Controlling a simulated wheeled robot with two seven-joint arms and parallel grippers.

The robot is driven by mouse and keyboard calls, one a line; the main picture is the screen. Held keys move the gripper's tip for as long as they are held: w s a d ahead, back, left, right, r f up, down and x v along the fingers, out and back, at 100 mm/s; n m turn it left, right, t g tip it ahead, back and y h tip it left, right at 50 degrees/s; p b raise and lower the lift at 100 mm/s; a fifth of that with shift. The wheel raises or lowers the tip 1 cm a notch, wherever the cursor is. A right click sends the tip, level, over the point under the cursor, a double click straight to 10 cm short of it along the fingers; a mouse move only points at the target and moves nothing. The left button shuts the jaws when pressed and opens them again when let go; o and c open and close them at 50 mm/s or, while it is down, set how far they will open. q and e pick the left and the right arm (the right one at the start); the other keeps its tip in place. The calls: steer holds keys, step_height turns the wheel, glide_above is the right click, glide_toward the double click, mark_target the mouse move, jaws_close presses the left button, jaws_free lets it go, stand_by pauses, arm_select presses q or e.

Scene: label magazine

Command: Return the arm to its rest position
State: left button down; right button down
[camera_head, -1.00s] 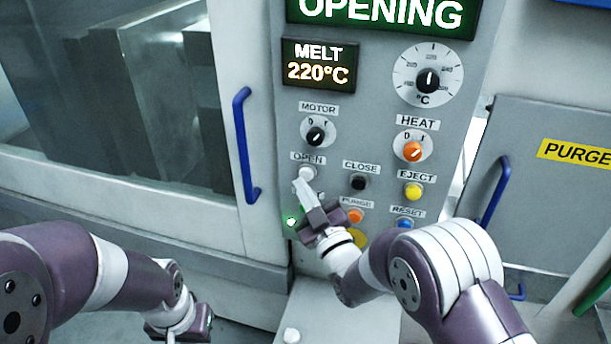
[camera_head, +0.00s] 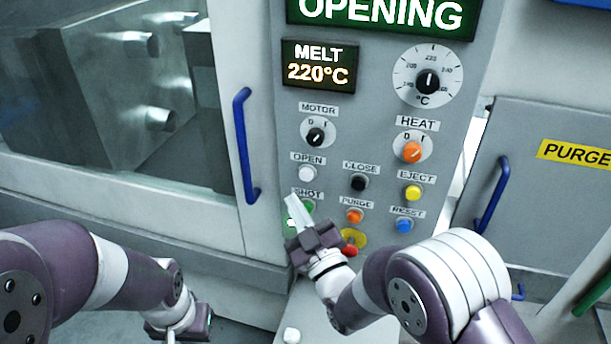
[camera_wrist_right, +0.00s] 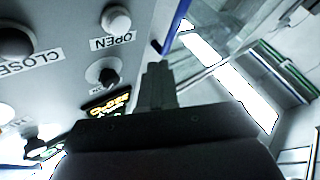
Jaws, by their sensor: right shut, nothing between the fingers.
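My right gripper (camera_head: 294,212) is shut and empty in the head view. Its fingers point up and left in front of the control panel (camera_head: 385,130), below the white OPEN button (camera_head: 306,174) and apart from it. The gripper partly covers the green SHOT button (camera_head: 299,213). In the right wrist view the shut fingers (camera_wrist_right: 159,82) show with the OPEN button (camera_wrist_right: 116,18) up and to the left. My left gripper (camera_head: 187,326) is low in the head view; its fingers are not clear.
A black CLOSE button (camera_head: 359,183), yellow EJECT button (camera_head: 413,192), orange PURGE button (camera_head: 354,216) and blue RESET button (camera_head: 404,225) lie right of the gripper. A red button (camera_head: 349,247) is just beside it. A blue door handle (camera_head: 246,145) sticks out at left.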

stand_by(0.5)
steer(key=s+d+f+m+g+h, duration=0.2)
steer(key=f+g+h, duration=0.1)
steer(key=f+g, duration=0.3)
steer(key=s+d+f+m+g+h, duration=0.1)
steer(key=d+f+m+g+h, duration=0.15)
steer(key=f, duration=0.65)
steer(key=s+d+r+m+g+h, duration=0.2)
steer(key=s+d+m+g, duration=0.4)
steer(key=s+d+g, duration=0.3)
steer(key=s+d+h, duration=0.1)
steer(key=s+d, duration=0.3)
steer(key=s, duration=0.2)
steer(key=shift+s+d+r, duration=0.15)
steer(key=shift+s+d, duration=0.1)
steer(key=shift+s, duration=0.15)
steer(key=shift+g+h, duration=0.25)
